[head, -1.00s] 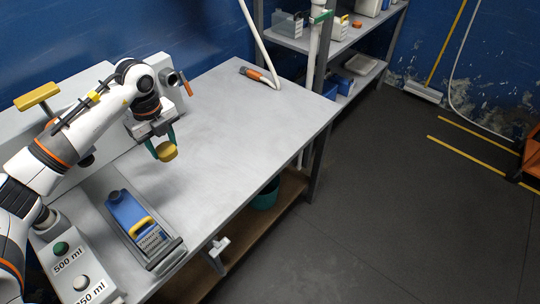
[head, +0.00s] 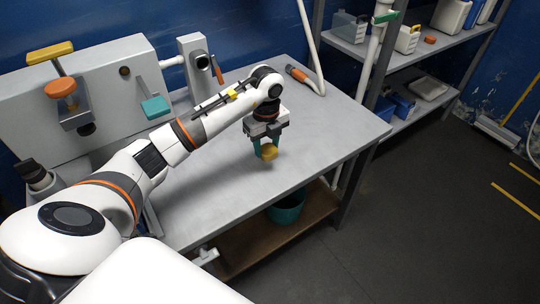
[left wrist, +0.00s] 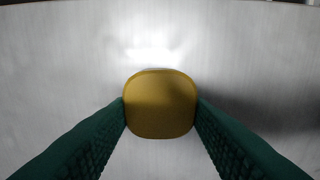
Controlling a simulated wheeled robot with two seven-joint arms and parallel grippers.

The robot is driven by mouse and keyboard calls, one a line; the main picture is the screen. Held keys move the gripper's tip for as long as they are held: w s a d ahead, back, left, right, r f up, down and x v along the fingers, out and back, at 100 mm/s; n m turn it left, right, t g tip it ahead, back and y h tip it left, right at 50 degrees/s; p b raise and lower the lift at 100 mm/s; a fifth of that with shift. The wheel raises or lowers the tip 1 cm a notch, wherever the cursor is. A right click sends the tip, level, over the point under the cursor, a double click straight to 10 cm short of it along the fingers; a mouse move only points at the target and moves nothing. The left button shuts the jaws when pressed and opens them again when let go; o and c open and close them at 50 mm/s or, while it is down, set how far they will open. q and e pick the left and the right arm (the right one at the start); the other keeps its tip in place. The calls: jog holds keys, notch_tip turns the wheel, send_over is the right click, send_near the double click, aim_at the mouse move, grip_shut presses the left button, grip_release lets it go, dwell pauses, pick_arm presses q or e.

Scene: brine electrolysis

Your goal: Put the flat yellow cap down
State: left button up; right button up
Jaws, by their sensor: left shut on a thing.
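The flat yellow cap (head: 269,152) is between the green fingers of my left gripper (head: 262,146), over the right part of the grey table. In the left wrist view the cap (left wrist: 160,104) fills the gap between both fingertips (left wrist: 160,112), and the gripper is shut on it. The bare metal table top (head: 225,180) lies below. I cannot tell exactly how far the cap is above it. My right gripper is not in view.
A grey machine with a yellow handle (head: 50,49) and a teal block (head: 155,107) stands at the back left. An orange-ended hose (head: 297,74) lies at the table's back. A teal bucket (head: 287,208) is underneath. The table around the gripper is clear.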

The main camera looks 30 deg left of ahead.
aim_at(267, 148)
pick_arm(q)
jog(key=shift+f, duration=2.1)
jog(key=shift+d, duration=0.1)
jog(key=o, duration=1)
jog(key=shift+f, duration=0.15)
jog(key=shift+c, duration=0.2)
notch_tip(267, 148, up, 12)
jog(key=shift+r, duration=0.2)
